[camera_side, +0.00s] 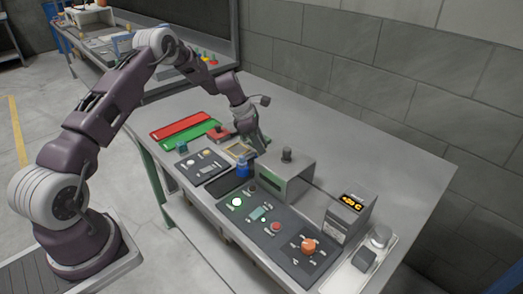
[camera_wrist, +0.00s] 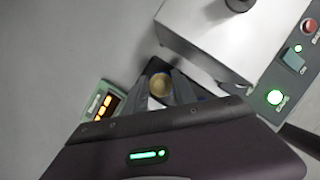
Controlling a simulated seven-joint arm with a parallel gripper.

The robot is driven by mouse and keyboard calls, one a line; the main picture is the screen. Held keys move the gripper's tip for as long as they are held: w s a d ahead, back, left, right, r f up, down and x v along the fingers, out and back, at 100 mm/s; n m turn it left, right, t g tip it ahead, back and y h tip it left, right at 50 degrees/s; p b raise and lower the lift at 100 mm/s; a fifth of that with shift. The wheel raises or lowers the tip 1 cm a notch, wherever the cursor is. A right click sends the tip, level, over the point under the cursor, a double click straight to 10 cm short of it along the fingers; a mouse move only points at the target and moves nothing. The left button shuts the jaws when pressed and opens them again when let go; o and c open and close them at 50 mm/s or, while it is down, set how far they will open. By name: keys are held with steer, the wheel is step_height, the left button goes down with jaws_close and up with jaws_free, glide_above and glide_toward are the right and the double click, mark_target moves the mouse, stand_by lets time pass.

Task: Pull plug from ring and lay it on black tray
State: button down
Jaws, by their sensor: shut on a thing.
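My gripper (camera_side: 258,142) is over the middle of the bench, just left of the grey hood. In the wrist view its two grey fingers (camera_wrist: 168,90) are close together around a round brass-coloured piece (camera_wrist: 160,83), which looks like the plug. In the side view my gripper hides this piece. A dark surface (camera_wrist: 153,67) that may be the black tray shows just behind it. I cannot tell whether the piece touches that surface or is still in a ring. In the side view a dark area (camera_side: 226,186) with a blue part (camera_side: 243,168) lies in front of my gripper.
The grey hood (camera_side: 292,183) with a dark knob on top stands close to my gripper; it also shows in the wrist view (camera_wrist: 207,35). A panel with a lit green button (camera_side: 236,202) lies in front. Red (camera_side: 182,124) and green (camera_side: 190,134) trays lie left. The back right bench is clear.

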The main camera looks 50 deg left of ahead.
step_height(320, 180, up, 15)
stand_by(0.8)
steer(key=shift+s, duration=0.1)
steer(key=m+g+h, duration=0.1)
steer(key=m+g, duration=0.2)
steer(key=m, duration=0.6)
glide_above(223, 185)
step_height(223, 185, down, 7)
steer(key=f, duration=1)
steer(key=shift+s+d, duration=0.1)
steer(key=shift+s, duration=0.3)
